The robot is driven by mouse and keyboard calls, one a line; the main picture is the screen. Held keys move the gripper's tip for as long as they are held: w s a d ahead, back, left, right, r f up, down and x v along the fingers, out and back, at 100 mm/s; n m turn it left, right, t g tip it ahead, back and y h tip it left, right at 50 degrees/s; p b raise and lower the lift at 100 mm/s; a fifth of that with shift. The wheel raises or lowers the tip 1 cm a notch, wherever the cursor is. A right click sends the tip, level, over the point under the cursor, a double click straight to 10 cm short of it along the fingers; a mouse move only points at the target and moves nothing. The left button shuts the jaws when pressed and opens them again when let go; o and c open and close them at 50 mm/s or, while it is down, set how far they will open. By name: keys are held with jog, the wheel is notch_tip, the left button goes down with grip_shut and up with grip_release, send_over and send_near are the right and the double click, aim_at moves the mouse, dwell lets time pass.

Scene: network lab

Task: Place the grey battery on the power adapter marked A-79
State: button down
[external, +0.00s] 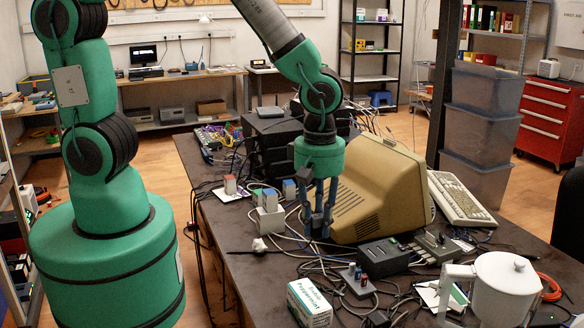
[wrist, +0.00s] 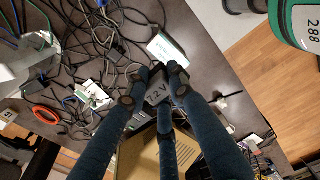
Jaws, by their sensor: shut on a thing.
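My gripper (external: 320,225) hangs over the table in front of the beige monitor, fingers pointing down. In the wrist view, its fingers (wrist: 157,85) close around a dark grey block with a partly hidden "V" marking, the grey battery (wrist: 155,92). In the external view the battery is hard to tell from the fingers. White adapter-like blocks (external: 270,222) stand left of the gripper, near small blue-topped pieces.
A beige monitor (external: 388,190) stands just behind the gripper. A dark box (external: 383,257) and a tea box (external: 309,304) are at the right and front. A white lidded mug (external: 505,290) stands farther right. Loose cables cover much of the table.

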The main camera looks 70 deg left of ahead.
notch_tip(320, 180, down, 18)
dwell(0.5)
jog(key=shift+w, duration=0.2)
send_over(379, 317)
jog(key=shift+d+f, duration=0.1)
jog(key=shift+f, duration=0.6)
jog(key=shift+f, duration=1.8)
jog(key=shift+f+b, duration=0.1)
jog(key=shift+b, duration=0.2)
jog(key=c, duration=1.5)
grip_release()
